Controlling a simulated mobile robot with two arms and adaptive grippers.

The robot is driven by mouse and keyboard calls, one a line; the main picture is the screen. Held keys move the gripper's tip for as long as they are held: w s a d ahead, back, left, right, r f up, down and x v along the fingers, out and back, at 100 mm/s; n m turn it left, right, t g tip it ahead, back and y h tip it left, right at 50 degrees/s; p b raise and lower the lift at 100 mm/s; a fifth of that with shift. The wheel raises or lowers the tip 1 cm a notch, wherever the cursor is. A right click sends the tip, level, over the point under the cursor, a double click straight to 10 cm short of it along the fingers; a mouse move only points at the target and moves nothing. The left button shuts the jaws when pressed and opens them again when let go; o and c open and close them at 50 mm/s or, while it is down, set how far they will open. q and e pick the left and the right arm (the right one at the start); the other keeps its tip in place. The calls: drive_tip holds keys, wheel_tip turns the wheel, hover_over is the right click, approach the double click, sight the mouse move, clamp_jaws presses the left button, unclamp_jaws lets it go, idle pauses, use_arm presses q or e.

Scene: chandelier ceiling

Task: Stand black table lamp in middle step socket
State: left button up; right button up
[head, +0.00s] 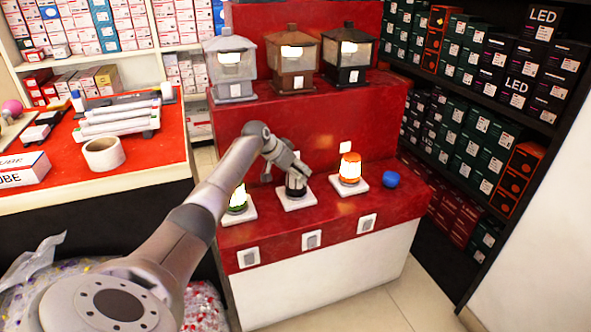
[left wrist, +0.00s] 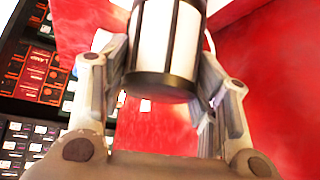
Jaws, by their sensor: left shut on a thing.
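The black table lamp (head: 296,187), with a dark frame and pale panels, is at the middle white square socket (head: 298,203) on the lower red step. It looks upright; whether its base touches the socket I cannot tell. My left gripper (head: 290,172) is shut on it from above and behind, partly hiding it. In the left wrist view the lamp (left wrist: 172,35) shows its white body and dark end band between the two fingers (left wrist: 165,75). My right gripper is not in view.
A green-based lamp (head: 238,202) stands left and an orange lamp (head: 350,169) right, each on a white plate. A blue ball (head: 390,179) lies further right. Lanterns (head: 291,60) stand on the upper step. A red counter (head: 150,150) with rolls is at left.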

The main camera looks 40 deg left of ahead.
use_arm(q)
drive_tip(key=shift+f, duration=0.2)
drive_tip(key=o, duration=1.2)
drive_tip(key=shift+o, duration=0.2)
drive_tip(key=v, duration=1.2)
